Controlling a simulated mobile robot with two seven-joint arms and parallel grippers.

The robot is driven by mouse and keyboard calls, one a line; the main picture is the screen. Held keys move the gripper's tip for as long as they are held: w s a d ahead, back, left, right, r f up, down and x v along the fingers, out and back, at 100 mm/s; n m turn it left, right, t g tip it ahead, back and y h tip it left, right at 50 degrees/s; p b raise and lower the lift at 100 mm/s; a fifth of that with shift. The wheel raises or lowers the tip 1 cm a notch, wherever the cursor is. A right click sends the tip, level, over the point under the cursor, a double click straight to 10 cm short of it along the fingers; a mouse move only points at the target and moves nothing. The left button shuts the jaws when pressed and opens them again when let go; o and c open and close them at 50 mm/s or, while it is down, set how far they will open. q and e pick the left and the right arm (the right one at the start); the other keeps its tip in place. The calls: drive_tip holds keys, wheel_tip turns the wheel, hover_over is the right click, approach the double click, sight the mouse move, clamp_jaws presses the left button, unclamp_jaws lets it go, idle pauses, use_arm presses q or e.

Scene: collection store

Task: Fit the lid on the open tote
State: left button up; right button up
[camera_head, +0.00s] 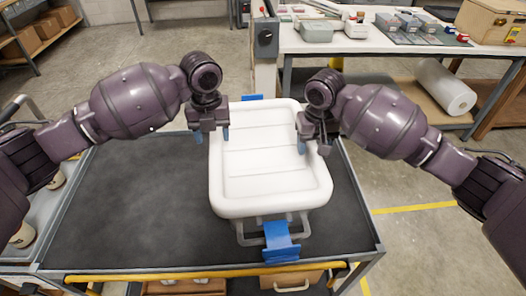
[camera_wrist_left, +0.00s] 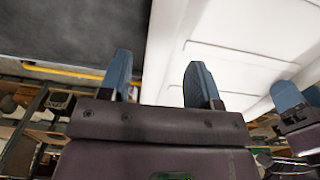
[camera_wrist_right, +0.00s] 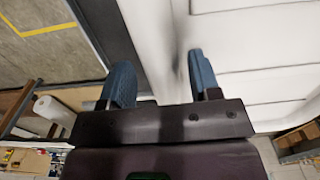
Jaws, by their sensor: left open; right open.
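The white lid (camera_head: 265,160), a shallow ribbed panel with a raised rim, lies over the tote on the cart; whether it is fully seated I cannot tell. The tote (camera_head: 250,238) is mostly hidden beneath, with its grey front handle showing. A blue latch (camera_head: 281,243) sticks out at the front and another (camera_head: 252,98) shows at the back. My left gripper (camera_head: 212,136) is open at the lid's left edge, its fingers on either side of the rim in the left wrist view (camera_wrist_left: 160,85). My right gripper (camera_head: 313,148) is open at the right edge, likewise astride it (camera_wrist_right: 160,85).
The cart's dark top (camera_head: 130,215) is clear left of the tote. A yellow bar (camera_head: 170,275) runs along its front edge. A workbench (camera_head: 370,40) with boxes stands behind, with a white roll (camera_head: 445,88) on its lower shelf. A wooden case (camera_head: 490,20) is at the far right.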

use_arm(q)
wheel_tip(320, 180, up, 8)
drive_tip(key=shift+r, duration=0.15)
use_arm(e)
wheel_tip(320, 180, up, 12)
idle(0.6)
idle(0.4)
